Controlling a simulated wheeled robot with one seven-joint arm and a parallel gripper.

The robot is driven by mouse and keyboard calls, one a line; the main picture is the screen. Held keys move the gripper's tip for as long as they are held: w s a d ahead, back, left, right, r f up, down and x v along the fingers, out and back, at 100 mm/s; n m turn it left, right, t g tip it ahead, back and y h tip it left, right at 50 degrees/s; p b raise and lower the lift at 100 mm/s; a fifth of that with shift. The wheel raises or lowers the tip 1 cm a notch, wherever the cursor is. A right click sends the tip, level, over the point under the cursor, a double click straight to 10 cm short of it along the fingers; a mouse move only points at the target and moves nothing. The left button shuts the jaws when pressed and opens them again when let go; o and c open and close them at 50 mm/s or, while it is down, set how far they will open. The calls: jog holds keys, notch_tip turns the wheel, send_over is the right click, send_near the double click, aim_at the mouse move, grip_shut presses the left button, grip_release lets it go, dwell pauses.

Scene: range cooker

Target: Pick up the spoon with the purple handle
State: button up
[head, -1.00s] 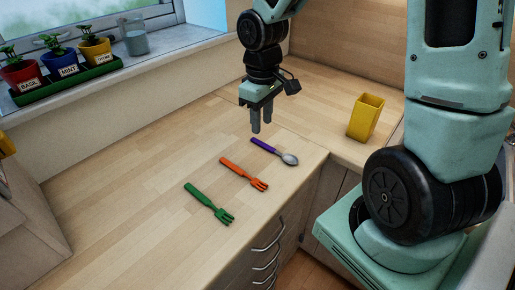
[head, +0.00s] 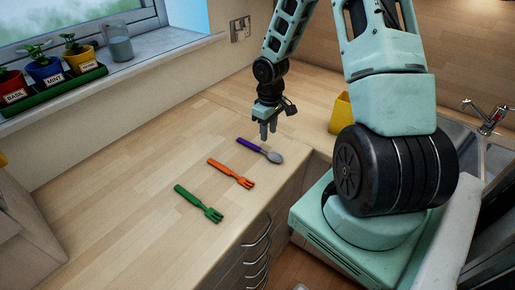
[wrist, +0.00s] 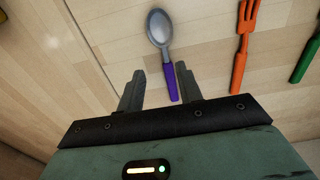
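The spoon with the purple handle (head: 252,145) lies flat on the wooden worktop in the head view, its grey bowl toward the right. It also shows in the wrist view (wrist: 171,82), with the bowl at the top and the purple handle running down between the two fingers. My gripper (head: 268,131) points down just above and behind the spoon in the head view. In the wrist view its fingers (wrist: 158,84) stand apart, one on each side of the handle, with nothing held. Whether the fingers are at the spoon's height is hard to tell.
An orange fork (head: 231,173) and a green fork (head: 199,203) lie on the worktop (head: 130,190) in front of the spoon. A yellow container (head: 341,112) stands behind my arm. A sink (head: 466,150) is at the right, potted herbs (head: 46,72) on the windowsill.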

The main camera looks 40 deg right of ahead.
aim_at(266, 152)
notch_tip(266, 152, down, 2)
jog(key=shift+f, duration=0.25)
jog(key=f, duration=0.2)
jog(key=a+f+p, duration=0.1)
jog(key=shift+f, duration=0.4)
jog(key=shift+d+f+p, duration=0.1)
jog(key=shift+f+p, duration=0.2)
jog(key=shift+f, duration=0.4)
jog(key=shift+c, duration=0.2)
grip_shut()
